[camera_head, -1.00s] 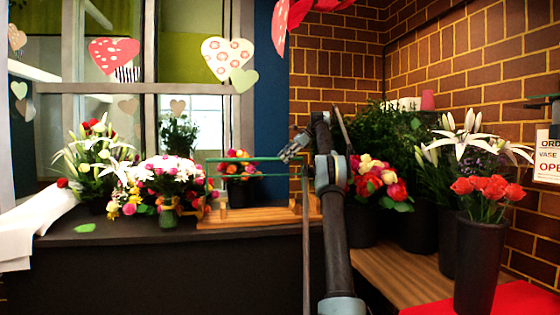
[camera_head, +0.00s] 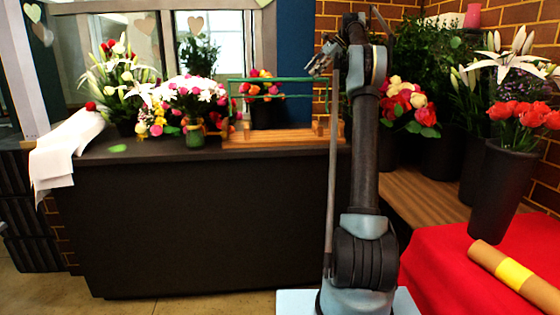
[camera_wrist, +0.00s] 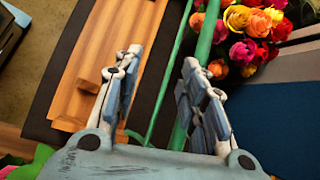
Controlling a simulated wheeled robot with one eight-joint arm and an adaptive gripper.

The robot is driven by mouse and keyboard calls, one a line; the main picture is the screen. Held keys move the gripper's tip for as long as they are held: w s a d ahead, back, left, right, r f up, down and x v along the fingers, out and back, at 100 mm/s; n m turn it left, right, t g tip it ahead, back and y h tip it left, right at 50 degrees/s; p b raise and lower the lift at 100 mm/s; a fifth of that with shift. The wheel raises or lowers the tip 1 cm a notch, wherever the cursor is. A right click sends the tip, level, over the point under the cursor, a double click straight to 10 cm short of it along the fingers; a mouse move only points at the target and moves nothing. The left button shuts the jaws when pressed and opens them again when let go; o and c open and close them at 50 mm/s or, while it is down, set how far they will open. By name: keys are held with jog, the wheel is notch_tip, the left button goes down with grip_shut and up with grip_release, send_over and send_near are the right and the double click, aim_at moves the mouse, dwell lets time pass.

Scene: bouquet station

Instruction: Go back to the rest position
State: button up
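My gripper (camera_head: 320,63) is raised at the end of my upright arm, in front of the back counter near the right end of a green rail (camera_head: 275,79). In the wrist view my gripper (camera_wrist: 163,62) has its two fingers spread apart, with nothing held between them. Green bars (camera_wrist: 172,75) run behind and between the fingers in that view; I cannot tell how far off they are. The wooden stand (camera_head: 285,135) under the rail is on the counter, and its slats (camera_wrist: 95,70) show left of the fingers.
A dark counter (camera_head: 210,215) carries several bouquets (camera_head: 190,97) and a white cloth (camera_head: 65,150). At right are dark vases of red flowers (camera_head: 500,185) and lilies, a red cloth (camera_head: 440,255) and a brown roll with a yellow band (camera_head: 515,274). Floor (camera_head: 55,290) shows at lower left.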

jog(key=s+a+f+n+h, duration=0.1)
jog(key=s+f+n+h, duration=0.2)
jog(key=s, duration=0.9)
jog(key=s+f+n, duration=0.2)
jog(key=s+f, duration=0.4)
jog(key=s, duration=0.5)
jog(key=s+a+f+n+h, duration=0.1)
jog(key=s+f+n+h, duration=0.2)
jog(key=s, duration=0.9)
jog(key=s+d+f+n+h, duration=0.1)
jog(key=s+d+f+n, duration=0.1)
jog(key=s+f, duration=1.1)
jog(key=s+d+f+n+t+h, duration=0.1)
jog(key=s+f+n, duration=0.3)
jog(key=s+f, duration=0.9)
notch_tip(320, 180, down, 6)
jog(key=shift+s+d+f+t, duration=0.1)
jog(key=shift+s+d+t, duration=0.25)
jog(key=shift+d, duration=0.35)
jog(key=shift+w+f, duration=0.2)
jog(key=shift+w, duration=0.15)
